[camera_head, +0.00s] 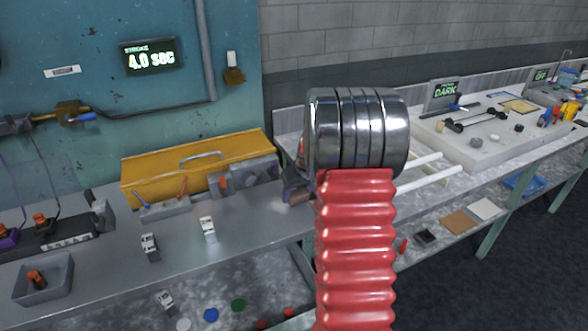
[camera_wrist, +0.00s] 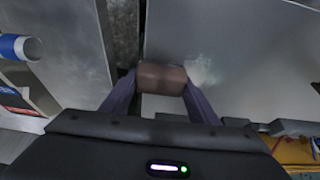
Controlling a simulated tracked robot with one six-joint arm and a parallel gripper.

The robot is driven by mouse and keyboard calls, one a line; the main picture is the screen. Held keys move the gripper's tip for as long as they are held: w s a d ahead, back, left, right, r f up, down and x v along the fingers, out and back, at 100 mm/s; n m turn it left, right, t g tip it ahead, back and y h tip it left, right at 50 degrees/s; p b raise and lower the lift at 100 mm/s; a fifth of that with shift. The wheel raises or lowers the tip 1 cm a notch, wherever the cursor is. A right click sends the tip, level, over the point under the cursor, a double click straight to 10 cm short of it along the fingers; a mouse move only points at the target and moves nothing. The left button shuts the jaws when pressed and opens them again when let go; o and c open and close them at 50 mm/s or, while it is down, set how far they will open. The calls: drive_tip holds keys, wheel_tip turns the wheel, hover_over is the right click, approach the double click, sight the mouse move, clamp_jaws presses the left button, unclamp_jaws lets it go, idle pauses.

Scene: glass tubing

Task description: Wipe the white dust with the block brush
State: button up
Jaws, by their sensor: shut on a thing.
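In the wrist view, my gripper (camera_wrist: 160,82) is shut on the brown block brush (camera_wrist: 161,77), with one finger at each end. The white dust (camera_wrist: 201,70) is a pale smear on the grey bench top just right of the brush. I cannot tell whether the brush touches the bench, and its underside is hidden. In the head view my arm covers much of the middle; my gripper (camera_head: 296,190) shows dark at its left edge, by the right end of the grey bench.
A yellow toolbox (camera_head: 190,172) stands at the back of the grey bench (camera_head: 255,222). A dark gap (camera_wrist: 123,35) separates this bench from the neighbouring one in the wrist view. A blue-and-white cylinder (camera_wrist: 20,47) lies at the left.

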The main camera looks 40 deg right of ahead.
drive_tip(key=shift+a+r, duration=0.1)
drive_tip(key=shift+r, duration=3.65)
